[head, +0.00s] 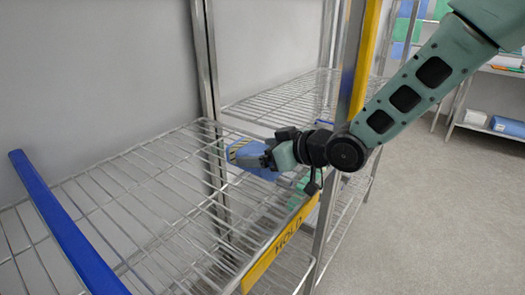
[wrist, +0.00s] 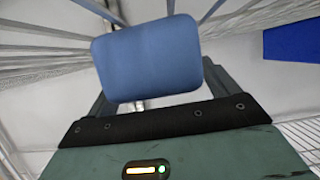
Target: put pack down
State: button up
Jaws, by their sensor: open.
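My gripper (head: 263,158) is open around the near side of the pack. The jaws hide part of the pack, and I cannot tell whether its underside rests fully on the wires.
A blue bar (head: 65,225) lies across the left of the shelf. A yellow label (head: 280,245) reading "HOLD" is on the front edge. Metal posts (head: 207,60) stand close to my gripper. The shelf between bar and pack is clear.

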jog(key=shift+r, duration=0.1)
jog(key=shift+s+d+r, duration=0.1)
jog(key=shift+d, duration=0.05)
jog(key=p+v, duration=0.1)
jog(key=v, duration=1)
jog(key=shift+s+d+r+p, duration=0.2)
jog(key=shift+p, duration=0.15)
jog(key=s+f+h, duration=0.1)
jog(key=f+h, duration=0.1)
jog(key=shift+s+f+m+g+h, duration=0.15)
jog(key=shift+s+m+g+h, duration=0.15)
jog(key=shift+s+g+h, duration=0.1)
jog(key=s+d+f+m+g+h, duration=0.1)
jog(key=s+g+h, duration=0.2)
jog(key=s, duration=0.8)
jog(key=s+d+f+m+g+h, duration=0.1)
jog(key=s+g+h, duration=0.3)
jog(key=s, duration=0.7)
jog(key=shift+s+d+f+g, duration=0.15)
jog(key=shift+d+f+g, duration=0.15)
jog(key=shift+d+f, duration=0.35)
jog(key=shift+r, duration=0.2)
